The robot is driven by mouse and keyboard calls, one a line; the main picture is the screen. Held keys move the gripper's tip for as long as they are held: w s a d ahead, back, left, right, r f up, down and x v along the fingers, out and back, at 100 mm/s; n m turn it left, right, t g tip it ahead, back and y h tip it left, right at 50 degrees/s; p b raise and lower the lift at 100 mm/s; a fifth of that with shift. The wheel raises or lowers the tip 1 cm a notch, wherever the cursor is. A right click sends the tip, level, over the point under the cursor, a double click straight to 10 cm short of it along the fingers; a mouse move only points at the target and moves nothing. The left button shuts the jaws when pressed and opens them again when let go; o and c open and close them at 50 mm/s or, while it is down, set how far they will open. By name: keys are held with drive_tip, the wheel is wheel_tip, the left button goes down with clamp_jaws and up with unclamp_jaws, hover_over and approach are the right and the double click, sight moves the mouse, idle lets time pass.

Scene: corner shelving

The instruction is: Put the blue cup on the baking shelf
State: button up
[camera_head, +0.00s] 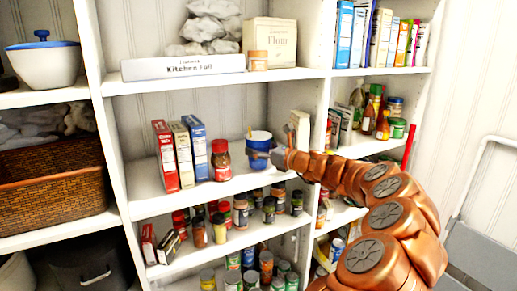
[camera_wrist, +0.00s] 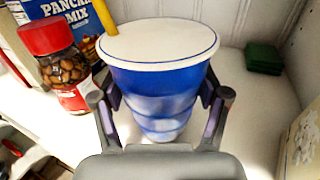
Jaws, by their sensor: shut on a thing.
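The blue cup (camera_head: 260,138) has a white lid and a yellow straw, and is upright at the middle shelf (camera_head: 185,200), right of a red-lidded jar (camera_head: 221,160). In the wrist view the cup (camera_wrist: 155,85) fills the middle. My gripper (camera_wrist: 158,98) is shut on it, one finger on each side. In the head view my gripper (camera_head: 262,156) reaches in from the right. I cannot tell whether the cup's base touches the shelf. A pancake mix box (camera_wrist: 50,30) stands behind the jar in the wrist view. No shelf label clearly reads baking.
Red, tan and blue boxes (camera_head: 182,153) stand left of the jar. A shelf upright (camera_head: 318,100) is close right of the cup. Green items (camera_wrist: 264,58) lie behind the cup to the right.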

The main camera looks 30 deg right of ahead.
drive_tip(key=shift+f, duration=0.2)
drive_tip(key=shift+f, duration=0.15)
drive_tip(key=o, duration=0.9)
drive_tip(key=b+v, duration=0.3)
drive_tip(key=v, duration=0.9)
drive_tip(key=shift+a, duration=0.1)
